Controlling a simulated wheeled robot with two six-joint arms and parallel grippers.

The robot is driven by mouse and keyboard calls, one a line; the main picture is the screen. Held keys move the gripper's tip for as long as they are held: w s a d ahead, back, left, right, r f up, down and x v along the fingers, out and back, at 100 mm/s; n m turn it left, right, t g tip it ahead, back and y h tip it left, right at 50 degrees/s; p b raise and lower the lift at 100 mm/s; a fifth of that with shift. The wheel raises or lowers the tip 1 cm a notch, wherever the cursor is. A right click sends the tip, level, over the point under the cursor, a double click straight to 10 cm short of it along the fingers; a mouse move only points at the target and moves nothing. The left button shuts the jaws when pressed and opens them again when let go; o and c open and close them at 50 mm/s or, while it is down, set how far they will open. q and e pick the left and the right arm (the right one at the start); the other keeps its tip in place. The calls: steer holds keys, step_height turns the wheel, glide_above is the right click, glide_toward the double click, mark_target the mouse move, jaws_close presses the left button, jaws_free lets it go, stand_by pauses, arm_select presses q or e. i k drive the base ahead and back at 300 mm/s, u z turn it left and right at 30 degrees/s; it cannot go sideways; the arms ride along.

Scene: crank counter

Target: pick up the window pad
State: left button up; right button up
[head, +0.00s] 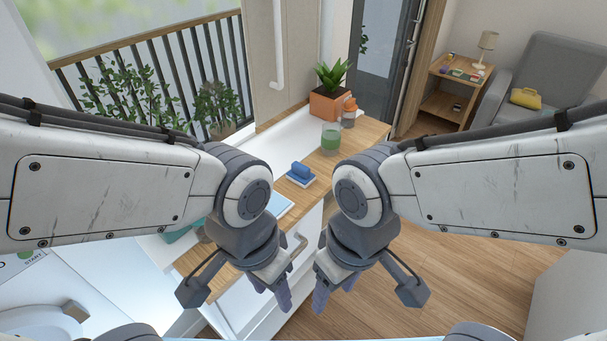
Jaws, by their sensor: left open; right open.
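The window pad (301,172), which looks like a small blue grip on a pale flat base, lies on the wooden counter (325,168) between my two arms. My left gripper (271,290) is open and empty in front of the counter, lower in the picture and to the left of the pad. My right gripper (334,288) is open and empty, lower in the picture and to the right of the pad. Both grippers are apart from the pad. Part of the counter is hidden behind my arms.
Behind the pad stand a green glass (331,138), a jar with a brownish lid (349,113) and a plant in an orange pot (330,103). A handle (298,246) sticks out from the counter's front. Wooden floor (460,270) to the right is clear.

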mark_target(301, 175)
steer(key=z, duration=0.7)
steer(key=k, duration=0.25)
steer(key=u, duration=0.85)
steer(key=i, duration=0.3)
steer(key=z, duration=1.45)
steer(key=i, duration=2.45)
steer(key=u, duration=0.35)
